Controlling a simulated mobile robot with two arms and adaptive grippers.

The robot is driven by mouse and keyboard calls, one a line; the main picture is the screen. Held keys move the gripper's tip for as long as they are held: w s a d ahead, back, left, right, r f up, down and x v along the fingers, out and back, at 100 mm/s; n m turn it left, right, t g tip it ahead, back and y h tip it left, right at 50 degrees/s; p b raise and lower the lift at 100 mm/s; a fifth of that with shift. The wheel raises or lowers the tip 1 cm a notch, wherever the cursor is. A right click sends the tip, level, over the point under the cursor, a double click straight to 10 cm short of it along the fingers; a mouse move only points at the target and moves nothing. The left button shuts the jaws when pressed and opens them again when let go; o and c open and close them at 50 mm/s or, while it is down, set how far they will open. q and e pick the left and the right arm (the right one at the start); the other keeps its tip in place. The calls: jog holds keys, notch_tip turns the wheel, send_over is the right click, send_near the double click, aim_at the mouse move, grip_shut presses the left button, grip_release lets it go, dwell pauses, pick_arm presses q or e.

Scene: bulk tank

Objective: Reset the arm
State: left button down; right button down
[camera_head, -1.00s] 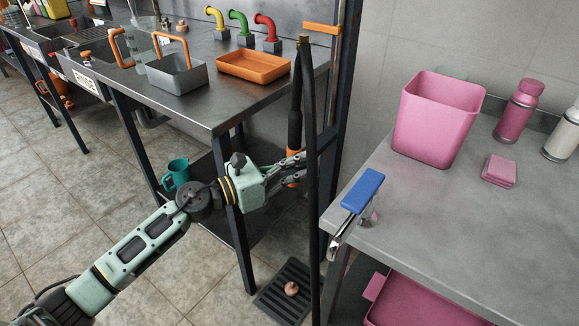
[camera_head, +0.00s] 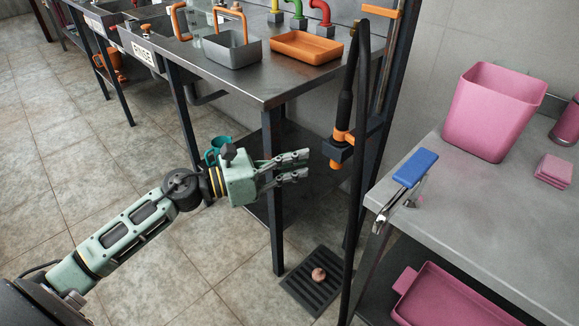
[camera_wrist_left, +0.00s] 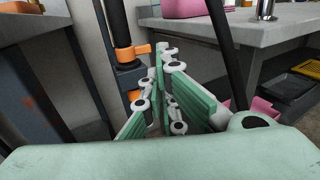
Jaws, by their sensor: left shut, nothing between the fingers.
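My left arm reaches in from the lower left of the head view. Its gripper (camera_head: 306,166) is shut and empty, in front of the steel table's leg and left of the orange hose clip (camera_head: 344,137) on the dark post. In the left wrist view the fingers (camera_wrist_left: 160,98) point forward and come together with nothing between them. The clip shows just beyond them in the wrist view (camera_wrist_left: 133,52), apart from them. My right gripper is not in view.
A black hose (camera_head: 358,200) hangs right of the gripper. A steel table (camera_head: 258,87) holds a grey basket (camera_head: 232,50) and an orange tray (camera_head: 306,47). A grey counter (camera_head: 480,195) with a pink bin (camera_head: 494,110) stands right. A drain grate (camera_head: 318,284) lies below. Floor at left is clear.

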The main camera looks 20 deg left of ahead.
pick_arm(q)
jog(key=shift+s+a, duration=0.45)
jog(key=shift+s, duration=0.15)
